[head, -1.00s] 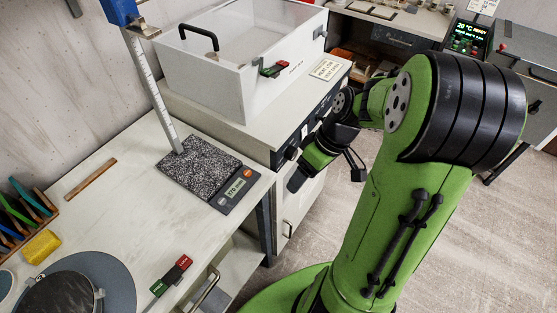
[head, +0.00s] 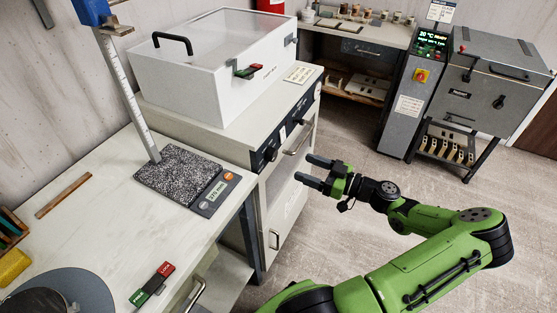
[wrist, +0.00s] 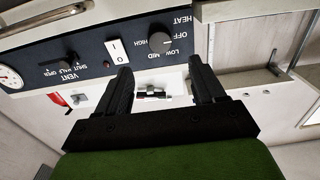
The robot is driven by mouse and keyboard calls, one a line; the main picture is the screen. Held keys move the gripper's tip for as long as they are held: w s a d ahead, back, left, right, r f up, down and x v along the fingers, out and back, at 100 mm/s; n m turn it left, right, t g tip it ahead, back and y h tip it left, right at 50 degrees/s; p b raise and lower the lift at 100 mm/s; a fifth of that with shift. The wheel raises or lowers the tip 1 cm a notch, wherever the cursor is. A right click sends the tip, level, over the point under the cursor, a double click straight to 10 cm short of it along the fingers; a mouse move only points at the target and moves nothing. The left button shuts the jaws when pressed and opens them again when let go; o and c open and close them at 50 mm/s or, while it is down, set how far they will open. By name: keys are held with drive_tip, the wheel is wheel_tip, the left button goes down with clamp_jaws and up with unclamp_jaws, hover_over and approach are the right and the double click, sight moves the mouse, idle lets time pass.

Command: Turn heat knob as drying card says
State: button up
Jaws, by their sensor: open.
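The heat knob (wrist: 158,42) is a dark round knob on the black control panel (wrist: 90,48), with OFF, LOW, MID and HIGH around it, upside down in the wrist view. I cannot tell its pointer setting. My gripper (head: 308,170) is open and empty in front of the cabinet, apart from the panel. In the wrist view its fingers (wrist: 158,76) point towards the panel, with the knob beyond the gap between them. A cream card (head: 299,73) lies on the cabinet top beside the white lidded box; its text is too small to read.
The vent knob (wrist: 68,65) and a white 1/0 switch (wrist: 117,50) share the panel. A handle (head: 298,139) projects from the cabinet front. The bench with the scale (head: 212,192) stands at left. A grey kiln-like unit (head: 500,85) stands at back right. Floor between is clear.

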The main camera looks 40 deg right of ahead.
sight(275, 156)
drive_tip(key=x, duration=0.9)
drive_tip(key=shift+w+f+b, duration=0.1)
drive_tip(key=shift+b, duration=0.3)
drive_tip(key=shift+c, duration=0.5)
drive_tip(key=c, duration=1)
